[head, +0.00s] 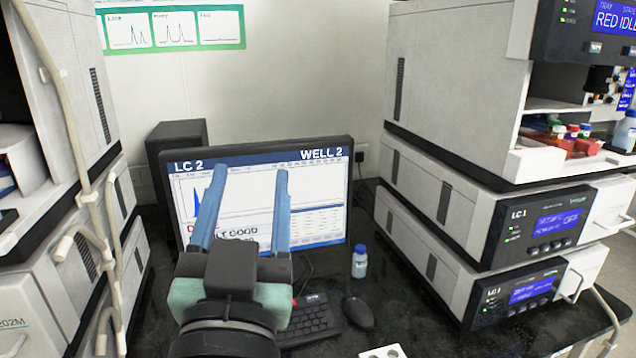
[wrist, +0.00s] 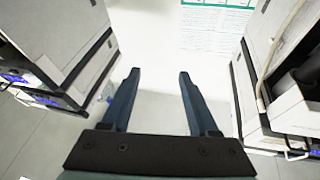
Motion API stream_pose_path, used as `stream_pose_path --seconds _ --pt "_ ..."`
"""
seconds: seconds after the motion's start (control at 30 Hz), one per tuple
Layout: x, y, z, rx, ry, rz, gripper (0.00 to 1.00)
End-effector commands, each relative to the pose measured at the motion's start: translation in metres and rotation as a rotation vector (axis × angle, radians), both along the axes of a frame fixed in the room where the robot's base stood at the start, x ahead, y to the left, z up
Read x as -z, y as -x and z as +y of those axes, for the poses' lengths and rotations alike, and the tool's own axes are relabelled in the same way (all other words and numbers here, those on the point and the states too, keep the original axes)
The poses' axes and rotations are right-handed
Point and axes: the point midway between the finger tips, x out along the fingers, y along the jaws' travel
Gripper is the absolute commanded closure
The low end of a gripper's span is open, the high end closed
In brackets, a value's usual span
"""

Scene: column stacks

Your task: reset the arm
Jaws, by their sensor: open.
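My gripper (head: 246,178) has two long blue fingers set wide apart, with nothing between them. In the head view it is raised in front of the monitor (head: 325,200) and covers part of the screen, which reads "LC 2" and "WELL 2". In the wrist view the open fingers (wrist: 156,74) point at the pale wall, with clear space between their tips.
Stacked instruments stand on the right (head: 455,110) and left (head: 75,90), with tubing (head: 70,120) on the left stack. A small blue-capped bottle (head: 360,262), a keyboard (head: 308,318) and a mouse (head: 357,312) are on the dark bench. A speaker (head: 178,134) stands behind the monitor.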

Motion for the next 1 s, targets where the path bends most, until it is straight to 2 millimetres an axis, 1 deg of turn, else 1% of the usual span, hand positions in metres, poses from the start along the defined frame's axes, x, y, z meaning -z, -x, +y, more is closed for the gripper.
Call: stream_pose_path --seconds 0.03,0.07,0.1,0.17,0.2,0.27,0.3,0.33,0.6,0.7,0.83,1.0 --pt "-0.037 0.011 -0.017 0.025 0.007 -0.090 0.40" --pt "-0.055 0.018 -0.025 0.036 0.017 -0.137 0.40" --pt "-0.078 0.028 -0.034 0.052 0.029 -0.198 0.40" --pt "-0.110 0.047 -0.047 0.076 0.054 -0.287 0.40" --pt "-0.130 0.060 -0.055 0.094 0.071 -0.345 0.40" --pt "-0.158 0.082 -0.065 0.123 0.101 -0.433 0.40" --pt "-0.175 0.097 -0.070 0.141 0.122 -0.486 0.40" --pt "-0.189 0.090 -0.066 0.128 0.117 -0.462 0.40" --pt "-0.260 0.087 -0.065 0.124 0.114 -0.452 0.40" --pt "-0.278 0.087 -0.065 0.123 0.113 -0.450 0.40" --pt "-0.290 0.086 -0.065 0.123 0.113 -0.449 0.40" --pt "-0.292 0.086 -0.064 0.123 0.113 -0.448 0.40"
